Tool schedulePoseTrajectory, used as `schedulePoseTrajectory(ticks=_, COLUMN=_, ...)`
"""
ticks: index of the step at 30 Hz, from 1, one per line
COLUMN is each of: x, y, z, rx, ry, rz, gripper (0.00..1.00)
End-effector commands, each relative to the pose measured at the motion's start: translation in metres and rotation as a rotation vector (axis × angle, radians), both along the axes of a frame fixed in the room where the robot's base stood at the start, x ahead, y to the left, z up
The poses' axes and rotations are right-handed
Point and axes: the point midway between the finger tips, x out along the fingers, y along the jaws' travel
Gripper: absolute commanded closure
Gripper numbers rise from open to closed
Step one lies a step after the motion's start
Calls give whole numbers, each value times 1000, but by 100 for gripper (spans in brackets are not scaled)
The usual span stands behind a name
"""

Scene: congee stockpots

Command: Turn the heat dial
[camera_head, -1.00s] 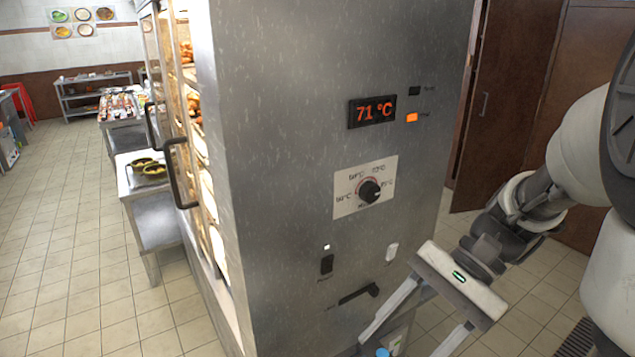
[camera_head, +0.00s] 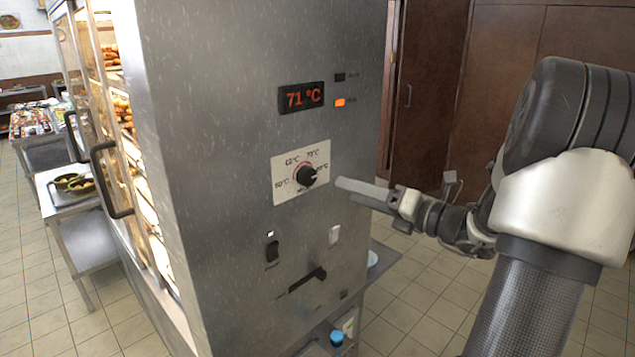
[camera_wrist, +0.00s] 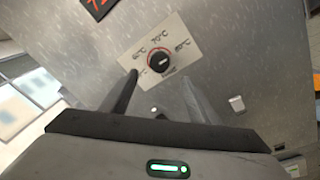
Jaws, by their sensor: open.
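The heat dial (camera_head: 305,175) is a round black knob on a white plate with temperature marks, on the side of a steel cabinet (camera_head: 220,120). It also shows in the wrist view (camera_wrist: 159,62), ahead of the fingers. My gripper (camera_head: 345,184) is just right of the dial in the head view, apart from it and pointing at the panel. In the wrist view my gripper (camera_wrist: 160,88) has its two fingers spread, with the dial seen between and beyond their tips. Nothing is between the fingers.
A red display (camera_head: 301,97) above the dial reads 71 °C, with a lit orange indicator (camera_head: 345,102) beside it. Below are a black switch (camera_head: 272,252), a white switch (camera_head: 334,234) and a black lever (camera_head: 305,285). Glass doors with a handle (camera_head: 108,180) are at left.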

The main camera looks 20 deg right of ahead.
Motion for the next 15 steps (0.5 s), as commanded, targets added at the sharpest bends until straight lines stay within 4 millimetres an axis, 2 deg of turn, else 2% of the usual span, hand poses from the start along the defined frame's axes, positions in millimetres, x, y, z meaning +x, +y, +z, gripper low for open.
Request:
schedulePoseTrajectory(ticks=9, x=60, y=33, z=-1, rx=0, ry=-2, rz=4, gripper=44)
schedulePoseTrajectory(ticks=15, x=84, y=44, z=0, rx=-1, ry=0, rz=3, gripper=44)
